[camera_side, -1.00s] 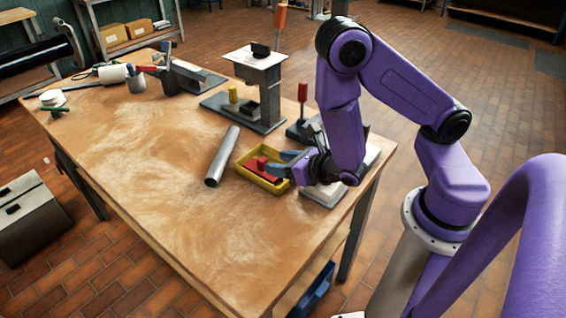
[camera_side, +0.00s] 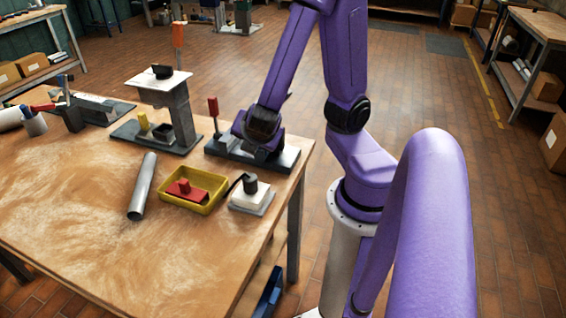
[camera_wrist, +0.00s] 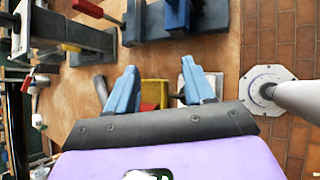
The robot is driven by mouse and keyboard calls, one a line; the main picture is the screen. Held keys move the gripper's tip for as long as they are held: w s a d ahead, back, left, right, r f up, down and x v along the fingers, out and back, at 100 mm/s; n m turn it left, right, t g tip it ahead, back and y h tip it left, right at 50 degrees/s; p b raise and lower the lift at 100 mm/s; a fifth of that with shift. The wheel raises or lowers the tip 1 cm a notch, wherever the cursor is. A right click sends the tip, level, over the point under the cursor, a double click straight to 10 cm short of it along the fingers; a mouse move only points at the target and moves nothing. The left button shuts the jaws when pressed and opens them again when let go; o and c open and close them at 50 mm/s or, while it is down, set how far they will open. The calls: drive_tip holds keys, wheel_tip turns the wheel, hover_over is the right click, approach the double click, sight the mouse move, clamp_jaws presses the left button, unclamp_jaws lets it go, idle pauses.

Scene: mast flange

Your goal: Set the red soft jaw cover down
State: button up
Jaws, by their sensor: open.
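The red soft jaw cover (camera_side: 184,190) lies in a yellow tray (camera_side: 207,204) near the right side of the bench. In the wrist view, part of the red cover (camera_wrist: 148,106) and the tray (camera_wrist: 154,90) show between my fingers. My gripper (camera_wrist: 159,78) is open, its two blue fingers wide apart with nothing held between them. In the side view my wrist is behind the tray, over the dark fixture with the red handle, and apart from the cover. My fingertips are hard to make out there.
A grey tube (camera_side: 142,186) lies left of the tray. A white block with a black knob (camera_side: 250,192) stands right of it. Behind are the dark fixture (camera_side: 280,156) and a grey stand (camera_side: 180,110). The front left of the bench is clear.

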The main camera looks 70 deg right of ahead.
drive_tip(key=s+a+r+m+g+y, duration=0.2)
drive_tip(key=s+a+m+g+y, duration=0.3)
drive_tip(key=s+a+y, duration=0.3)
drive_tip(key=s+a, duration=0.1)
drive_tip(key=s, duration=0.2)
drive_tip(key=shift+a+r+m, duration=0.25)
drive_tip(key=shift+r+m, duration=0.05)
drive_tip(key=shift+r, duration=0.1)
